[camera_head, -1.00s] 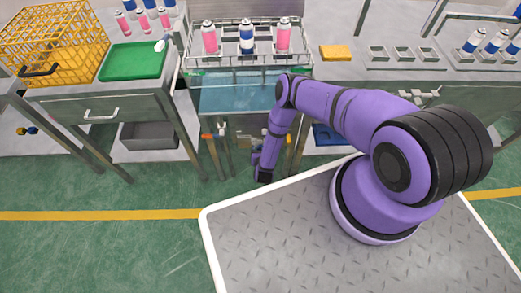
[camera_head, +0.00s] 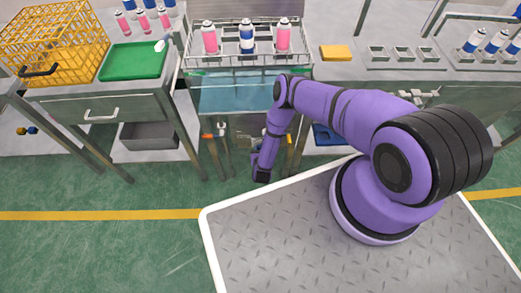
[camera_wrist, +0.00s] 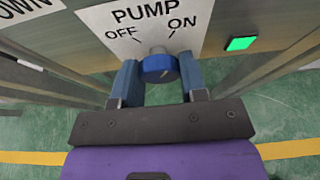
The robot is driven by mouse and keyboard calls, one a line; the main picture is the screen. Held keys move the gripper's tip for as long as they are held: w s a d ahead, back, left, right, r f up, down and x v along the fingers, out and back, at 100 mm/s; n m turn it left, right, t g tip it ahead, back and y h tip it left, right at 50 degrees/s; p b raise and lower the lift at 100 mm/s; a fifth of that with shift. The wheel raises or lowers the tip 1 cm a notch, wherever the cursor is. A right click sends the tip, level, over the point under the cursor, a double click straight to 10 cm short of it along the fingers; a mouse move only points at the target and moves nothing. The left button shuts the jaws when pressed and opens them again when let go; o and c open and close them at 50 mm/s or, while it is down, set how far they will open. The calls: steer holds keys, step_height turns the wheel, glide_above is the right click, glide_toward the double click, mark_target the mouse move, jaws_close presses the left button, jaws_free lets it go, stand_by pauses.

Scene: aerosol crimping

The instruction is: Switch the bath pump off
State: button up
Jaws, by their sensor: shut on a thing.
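The pump switch is a round blue knob (camera_wrist: 158,69) on a grey shaft, in front of a white label plate (camera_wrist: 150,24) reading PUMP, OFF and ON. OFF is at the left and ON at the right. A pale mark on the knob's face is too small to read surely. My gripper (camera_wrist: 160,76) has its two blue fingers on either side of the knob and is shut on it. A square green lamp (camera_wrist: 240,43) right of the plate is lit. In the head view my gripper (camera_head: 262,174) hangs low before the bath (camera_head: 235,98); the knob is hidden there.
A wire rack (camera_head: 196,62) with several cans stands over the bath. A drawer table (camera_head: 110,105) with a yellow basket (camera_head: 85,35) and green mat (camera_head: 135,62) is left. Table legs flank the switch panel. Green floor is open at the left front.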

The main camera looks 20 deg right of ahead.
steer(key=shift+a+f+n+g+h, duration=0.1)
steer(key=shift+n+g+h, duration=0.05)
steer(key=shift+n+h, duration=1.15)
steer(key=shift+a+n+g+h, duration=0.15)
steer(key=shift+n+h, duration=0.65)
steer(key=shift+n, duration=1)
steer(key=shift+d, duration=0.15)
steer(key=o, duration=0.9)
steer(key=v, duration=1.1)
steer(key=shift+f, duration=0.1)
